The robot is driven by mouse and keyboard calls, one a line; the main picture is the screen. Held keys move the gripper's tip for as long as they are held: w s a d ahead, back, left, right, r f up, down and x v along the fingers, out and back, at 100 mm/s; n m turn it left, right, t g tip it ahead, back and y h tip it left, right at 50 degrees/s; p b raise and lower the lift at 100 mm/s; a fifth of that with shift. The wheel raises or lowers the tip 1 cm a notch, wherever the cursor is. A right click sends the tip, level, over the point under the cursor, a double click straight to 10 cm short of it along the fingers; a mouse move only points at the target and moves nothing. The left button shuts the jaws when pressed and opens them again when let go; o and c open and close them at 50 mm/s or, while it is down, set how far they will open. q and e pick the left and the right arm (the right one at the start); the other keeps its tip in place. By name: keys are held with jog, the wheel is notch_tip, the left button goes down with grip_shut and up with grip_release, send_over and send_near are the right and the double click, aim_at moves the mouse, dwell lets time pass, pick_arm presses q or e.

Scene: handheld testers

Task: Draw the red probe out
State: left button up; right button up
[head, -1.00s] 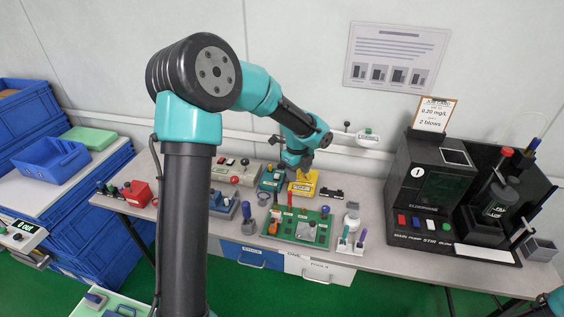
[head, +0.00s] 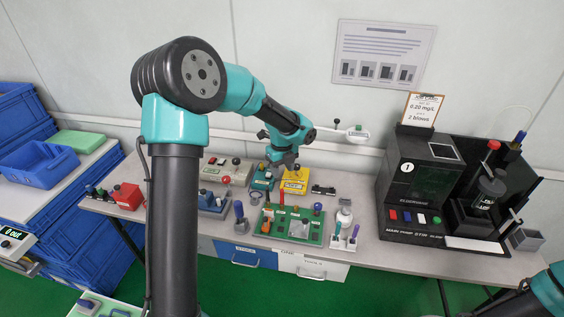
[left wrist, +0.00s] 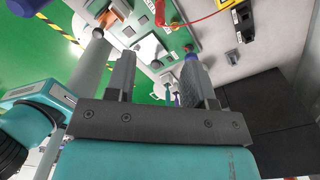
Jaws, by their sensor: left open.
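The red probe (head: 282,197) stands upright at the back of the green board (head: 312,240) on the bench. In the left wrist view a red probe-like piece (left wrist: 160,13) shows at the top edge, with a red lead running to the yellow tester (left wrist: 226,3). The yellow tester (head: 295,182) lies behind the board in the head view. My left gripper (head: 284,160) hangs above and just left of the yellow tester, apart from the probe. Its fingers are spread and empty in the left wrist view (left wrist: 160,78). My right gripper is out of view.
A white holder with coloured pens (head: 346,240) and a white bottle (head: 344,217) stand right of the board. A blue-grey block (head: 214,203) stands left. A tall black machine (head: 430,185) fills the bench's right side. Blue crates (head: 50,165) are at far left.

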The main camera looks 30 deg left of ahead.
aim_at(282, 203)
pick_arm(q)
notch_tip(282, 203, down, 14)
jog(key=shift+f, duration=0.1)
dwell(0.5)
jog(key=shift+c, duration=0.2)
grip_shut()
dwell(0.4)
